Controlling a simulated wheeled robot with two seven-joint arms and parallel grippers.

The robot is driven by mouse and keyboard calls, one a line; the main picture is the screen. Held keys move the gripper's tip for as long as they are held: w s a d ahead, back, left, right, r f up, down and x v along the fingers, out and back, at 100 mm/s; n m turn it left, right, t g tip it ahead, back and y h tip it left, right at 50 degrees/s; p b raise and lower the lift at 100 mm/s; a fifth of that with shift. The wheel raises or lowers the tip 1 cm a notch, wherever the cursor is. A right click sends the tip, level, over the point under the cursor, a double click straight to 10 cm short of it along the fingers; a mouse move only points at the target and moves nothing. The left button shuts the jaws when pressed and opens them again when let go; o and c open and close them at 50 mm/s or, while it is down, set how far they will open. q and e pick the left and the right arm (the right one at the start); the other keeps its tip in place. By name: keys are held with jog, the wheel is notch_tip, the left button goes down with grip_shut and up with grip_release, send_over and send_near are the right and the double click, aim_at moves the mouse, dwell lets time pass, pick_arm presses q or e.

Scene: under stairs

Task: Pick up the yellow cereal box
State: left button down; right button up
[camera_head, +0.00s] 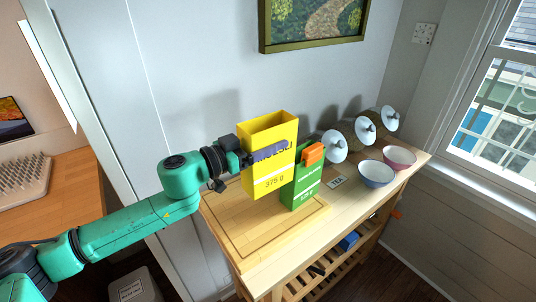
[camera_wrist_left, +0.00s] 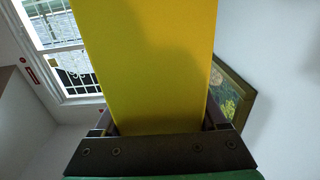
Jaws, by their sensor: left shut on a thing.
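The yellow cereal box (camera_head: 268,178), marked 375 g, stands nearly upright at the back left of the wooden table, with its top open. My left gripper (camera_head: 264,153) reaches in from the left and is shut on the yellow box, one finger across its front face. In the left wrist view the yellow box (camera_wrist_left: 148,70) fills the middle between the two fingers (camera_wrist_left: 160,122). I cannot tell clearly whether the box's bottom touches the table. My right gripper is in neither view.
A green box (camera_head: 306,185) with an orange item on top stands just right of the yellow box. A wooden board (camera_head: 262,226) lies in front. A blue bowl (camera_head: 375,174), a pink bowl (camera_head: 400,157) and white lamp-like pieces (camera_head: 334,146) stand further right. A framed picture (camera_head: 310,22) hangs above.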

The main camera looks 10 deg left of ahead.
pick_arm(q)
notch_tip(320, 180, up, 14)
jog(key=p, duration=0.6)
jog(key=shift+p, duration=0.35)
jog(key=shift+f, duration=0.1)
jog(key=c, duration=0.8)
grip_release()
grip_shut()
